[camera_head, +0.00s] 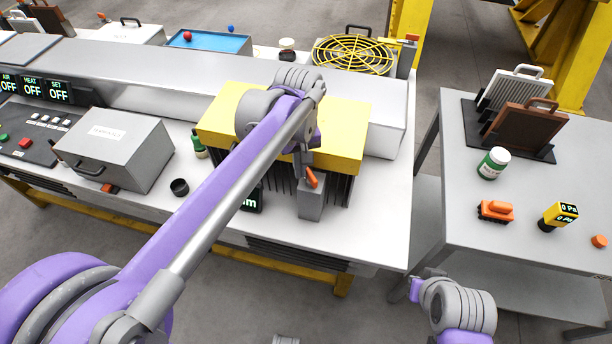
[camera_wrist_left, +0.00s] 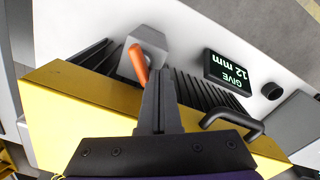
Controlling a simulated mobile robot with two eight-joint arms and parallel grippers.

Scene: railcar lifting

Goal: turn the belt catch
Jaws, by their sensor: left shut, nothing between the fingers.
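The belt catch appears to be the orange lever (camera_head: 312,178) on a grey block (camera_head: 311,205) at the front of the yellow-topped unit (camera_head: 345,125). In the left wrist view the orange lever (camera_wrist_left: 138,66) leans across the face of the grey block (camera_wrist_left: 152,42). My left gripper (camera_head: 303,168) is shut and empty, just beside the lever. In the wrist view its dark fingers (camera_wrist_left: 158,85) are right of the lever and close to it; contact cannot be told. My right gripper (camera_head: 415,289) is low at the right, away from the catch; its fingers are unclear.
A display (camera_wrist_left: 227,72) reading "GIVE 12 mm" stands by the black ribbed side, with a black handle (camera_wrist_left: 232,124) nearby. A grey box (camera_head: 120,150) and small black cup (camera_head: 180,187) are to the left. The right table (camera_head: 460,215) holds a bottle, orange parts and plates.

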